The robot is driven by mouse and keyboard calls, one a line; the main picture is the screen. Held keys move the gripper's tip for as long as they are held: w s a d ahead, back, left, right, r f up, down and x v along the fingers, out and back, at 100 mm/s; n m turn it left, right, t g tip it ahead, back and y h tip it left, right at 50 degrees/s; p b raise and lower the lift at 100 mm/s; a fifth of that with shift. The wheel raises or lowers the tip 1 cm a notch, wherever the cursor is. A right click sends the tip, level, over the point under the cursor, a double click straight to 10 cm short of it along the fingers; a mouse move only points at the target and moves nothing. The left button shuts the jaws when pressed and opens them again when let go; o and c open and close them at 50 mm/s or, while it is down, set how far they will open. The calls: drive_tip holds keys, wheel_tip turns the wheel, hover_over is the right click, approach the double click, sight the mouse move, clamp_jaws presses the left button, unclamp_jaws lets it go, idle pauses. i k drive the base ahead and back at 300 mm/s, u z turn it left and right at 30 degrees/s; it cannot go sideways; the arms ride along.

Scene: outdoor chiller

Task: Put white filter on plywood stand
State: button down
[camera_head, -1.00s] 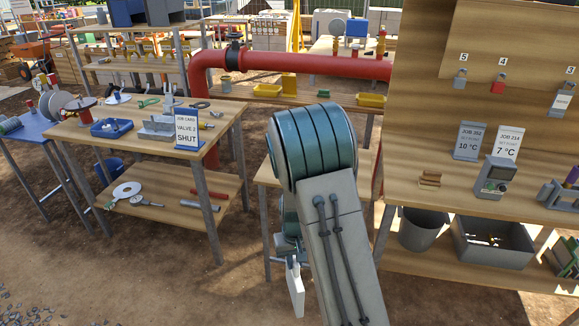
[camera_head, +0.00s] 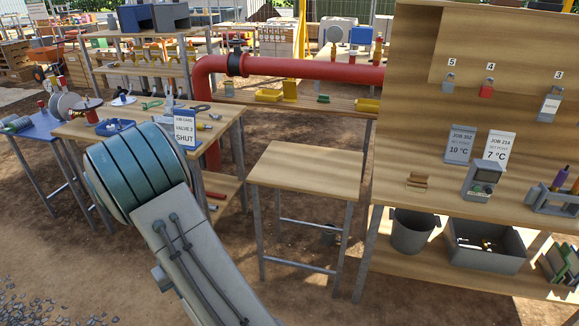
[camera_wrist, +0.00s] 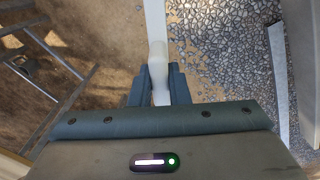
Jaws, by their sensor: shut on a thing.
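The white filter (camera_wrist: 155,25) shows in the wrist view as a narrow white strip with a rounded part near the fingers. My gripper (camera_wrist: 159,86) is shut on that rounded part and holds the filter above the gravelly ground. In the head view my arm hides the gripper and the filter. The plywood stand (camera_head: 308,172) is in the middle of the head view, with a bare flat top on thin metal legs. My arm is to the left of the stand.
A work table (camera_head: 85,128) with tools and a "Valve 2 shut" job card (camera_head: 185,130) stands left of the plywood stand. A tall wooden bench (camera_head: 400,160) with padlocks and a bucket (camera_head: 412,232) is close on the right. A red pipe (camera_head: 300,69) runs behind.

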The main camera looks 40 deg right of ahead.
sight(314, 169)
drive_tip(key=i, duration=1)
drive_tip(key=z, duration=0.95)
